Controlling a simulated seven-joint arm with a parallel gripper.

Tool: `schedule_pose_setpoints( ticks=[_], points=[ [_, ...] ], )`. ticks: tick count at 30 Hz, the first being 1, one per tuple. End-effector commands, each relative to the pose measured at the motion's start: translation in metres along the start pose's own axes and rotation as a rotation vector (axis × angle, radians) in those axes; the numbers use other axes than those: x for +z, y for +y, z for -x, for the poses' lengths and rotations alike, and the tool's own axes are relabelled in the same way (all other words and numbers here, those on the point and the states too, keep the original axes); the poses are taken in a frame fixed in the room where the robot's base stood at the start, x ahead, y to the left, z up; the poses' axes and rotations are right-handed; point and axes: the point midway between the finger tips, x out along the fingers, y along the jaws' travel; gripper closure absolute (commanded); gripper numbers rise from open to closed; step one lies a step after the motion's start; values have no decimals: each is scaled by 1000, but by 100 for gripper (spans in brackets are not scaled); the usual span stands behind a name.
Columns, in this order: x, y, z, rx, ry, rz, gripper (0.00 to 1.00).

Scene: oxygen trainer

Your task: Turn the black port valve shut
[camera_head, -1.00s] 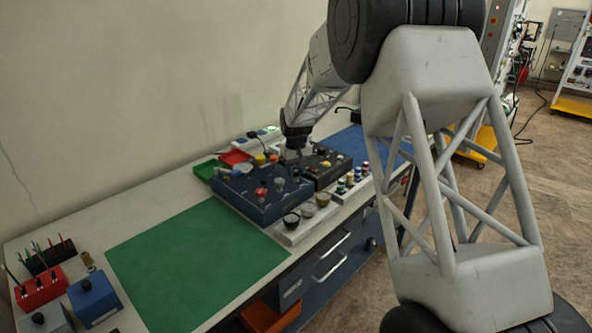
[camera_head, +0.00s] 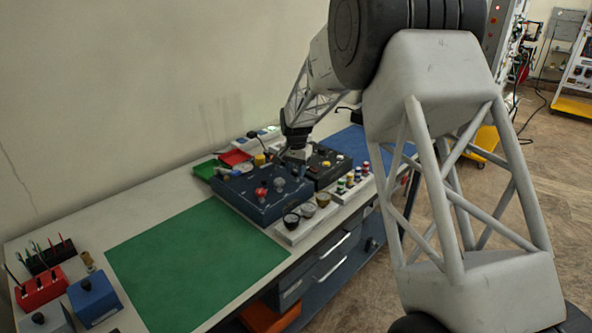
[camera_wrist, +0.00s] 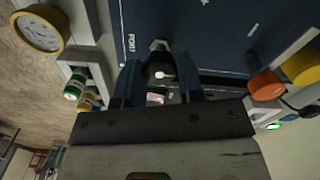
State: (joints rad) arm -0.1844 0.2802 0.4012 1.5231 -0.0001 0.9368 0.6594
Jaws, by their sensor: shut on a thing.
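The blue trainer panel (camera_head: 250,205) lies on the bench and fills the top of the wrist view (camera_wrist: 210,25), with a PORT label near the valve. The black port valve (camera_wrist: 160,66) shows between the blue fingers of my gripper (camera_wrist: 160,78), with a pale spot on it. My gripper is shut on this valve. In the head view my gripper (camera_head: 297,157) is low over the back right part of the panel, and the valve there is hard to make out. The valve's exact turn angle is not clear.
A red knob (camera_head: 261,192) and a grey knob (camera_head: 279,182) stand on the panel. A dark box (camera_head: 322,172) and small coloured bottles (camera_head: 350,179) are to the right. A green mat (camera_head: 195,260) lies clear at left.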

Motion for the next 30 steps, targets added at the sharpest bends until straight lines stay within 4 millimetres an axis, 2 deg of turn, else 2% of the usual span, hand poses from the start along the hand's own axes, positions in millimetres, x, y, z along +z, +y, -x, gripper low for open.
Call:
schedule_pose_setpoints(
  ticks=[18,19,23,24,30],
  points=[
    [0,0,0,1,-1,-65,89],
    [0,0,0,1,-1,-65,64],
    [0,0,0,0,-1,-64,44],
    [0,0,0,0,-1,-64,40],
    [0,0,0,0,0,-64,40]
  ],
)
